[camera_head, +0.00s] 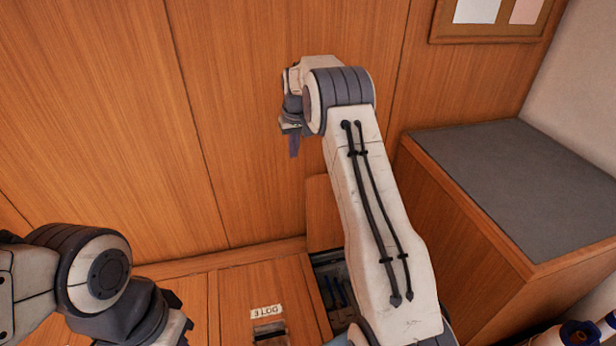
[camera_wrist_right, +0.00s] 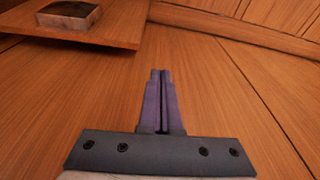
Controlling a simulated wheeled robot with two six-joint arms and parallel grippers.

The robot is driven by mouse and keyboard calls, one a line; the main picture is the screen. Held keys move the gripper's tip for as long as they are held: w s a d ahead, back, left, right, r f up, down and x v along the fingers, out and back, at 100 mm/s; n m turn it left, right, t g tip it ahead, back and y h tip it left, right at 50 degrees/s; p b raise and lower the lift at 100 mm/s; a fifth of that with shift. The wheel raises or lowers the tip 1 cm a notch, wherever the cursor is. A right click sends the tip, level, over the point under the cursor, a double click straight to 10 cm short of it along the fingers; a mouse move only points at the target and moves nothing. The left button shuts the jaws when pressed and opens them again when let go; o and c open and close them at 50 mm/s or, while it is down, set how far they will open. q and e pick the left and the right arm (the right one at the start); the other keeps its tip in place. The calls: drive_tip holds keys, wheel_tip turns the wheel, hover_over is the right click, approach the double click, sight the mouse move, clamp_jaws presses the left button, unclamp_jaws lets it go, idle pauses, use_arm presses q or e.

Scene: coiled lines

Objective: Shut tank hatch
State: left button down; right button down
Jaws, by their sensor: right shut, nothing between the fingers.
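A wooden lid (camera_head: 322,212), which looks like the hatch, stands raised against the back wall beside a dark open compartment (camera_head: 326,268). My right arm hides part of both. My right gripper (camera_head: 294,145) is shut and empty, pointing down in front of the wall, above and left of the lid. In the right wrist view its fingers (camera_wrist_right: 161,75) are together with nothing between them. A wooden panel (camera_wrist_right: 110,36) with a dark recessed fitting (camera_wrist_right: 70,12) is at upper left there, apart from the fingers; I cannot tell if it is the lid. My left gripper (camera_head: 178,312) is low at left, partly cut off.
A closed wooden panel (camera_head: 243,290) with a small printed label (camera_head: 267,312) and a metal fitting (camera_head: 270,331) lies left of the compartment. A wooden cabinet with a grey top (camera_head: 515,180) stands at right. A framed board (camera_head: 490,18) hangs above. Coiled items (camera_head: 580,334) sit at lower right.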

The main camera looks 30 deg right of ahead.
drive_tip(key=d+f+m, duration=0.1)
drive_tip(key=d+f, duration=0.3)
drive_tip(key=d, duration=0.3)
drive_tip(key=w+f, duration=0.1)
drive_tip(key=f, duration=0.2)
drive_tip(key=w+f, duration=0.1)
drive_tip(key=f, duration=0.5)
drive_tip(key=shift+w, duration=0.4)
